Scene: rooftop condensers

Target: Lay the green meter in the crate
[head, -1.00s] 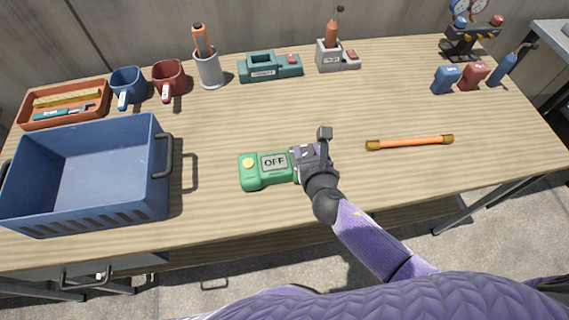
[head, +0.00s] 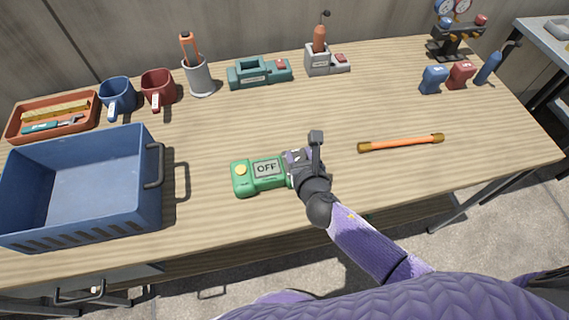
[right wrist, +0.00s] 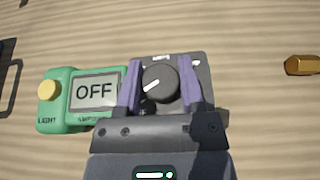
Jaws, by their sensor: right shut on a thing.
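The green meter (head: 258,176) lies flat at the middle of the table near its front edge, its screen reading OFF and a yellow button at its left end. My right gripper (head: 300,160) is shut on the meter's right end, covering it in the head view. In the right wrist view, the fingers (right wrist: 161,82) stand either side of the dark dial on the meter (right wrist: 95,92). I cannot tell any gap under the meter. The blue crate (head: 150,200) stands to the left, open on top and empty where I see inside. My left gripper is not in view.
An orange rod (head: 400,143) lies right of my gripper. A red tray (head: 88,122), mugs (head: 118,97), a cup of tools (head: 199,78) and a teal device (head: 259,72) line the back. The table between crate and meter is clear, apart from the crate's handle (head: 154,166).

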